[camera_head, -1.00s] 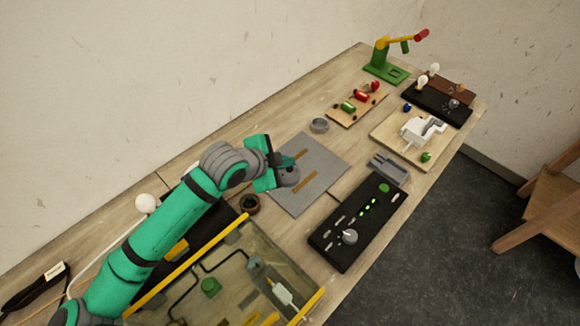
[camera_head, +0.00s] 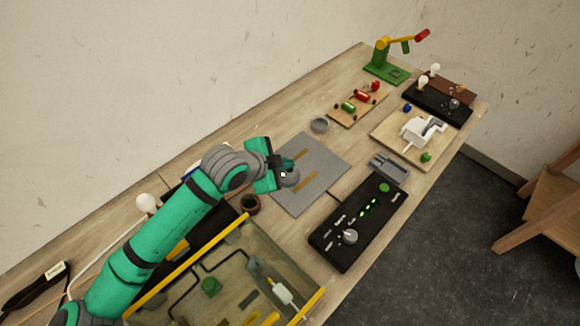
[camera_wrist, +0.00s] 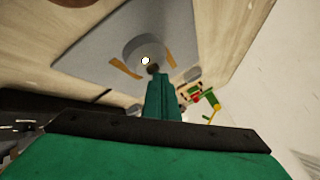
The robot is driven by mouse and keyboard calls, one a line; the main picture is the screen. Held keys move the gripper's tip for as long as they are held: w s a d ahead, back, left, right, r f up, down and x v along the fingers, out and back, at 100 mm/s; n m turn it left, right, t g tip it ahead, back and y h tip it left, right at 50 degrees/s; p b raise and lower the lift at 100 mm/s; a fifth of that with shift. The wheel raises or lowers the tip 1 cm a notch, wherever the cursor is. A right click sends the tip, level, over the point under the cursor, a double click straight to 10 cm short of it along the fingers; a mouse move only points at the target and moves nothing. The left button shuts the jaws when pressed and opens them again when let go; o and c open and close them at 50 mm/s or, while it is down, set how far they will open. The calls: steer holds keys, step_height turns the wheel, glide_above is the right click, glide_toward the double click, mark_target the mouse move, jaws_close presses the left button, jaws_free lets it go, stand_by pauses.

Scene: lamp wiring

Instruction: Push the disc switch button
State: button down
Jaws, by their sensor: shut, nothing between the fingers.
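The disc switch (camera_head: 291,180) is a round grey puck on a flat grey mat (camera_head: 322,160), between two tan strips. It also shows in the wrist view (camera_wrist: 158,42). A small white spot, perhaps its button (camera_head: 283,174), shows at the disc's near side, also in the wrist view (camera_wrist: 145,61). My gripper (camera_head: 284,165) is shut and empty. In the wrist view its fingertips (camera_wrist: 153,70) point at the disc's edge, right beside the white spot. I cannot tell whether they touch. The gripper hides part of the disc in the head view.
A black panel (camera_head: 335,242) with a knob and green lights lies right of the mat. A small grey round dish (camera_head: 320,125) stands behind it. A yellow-edged glass-topped case (camera_head: 240,262) is in front.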

steer(key=shift+r, duration=0.4)
step_height(320, 180, up, 6)
stand_by(0.7)
stand_by(0.5)
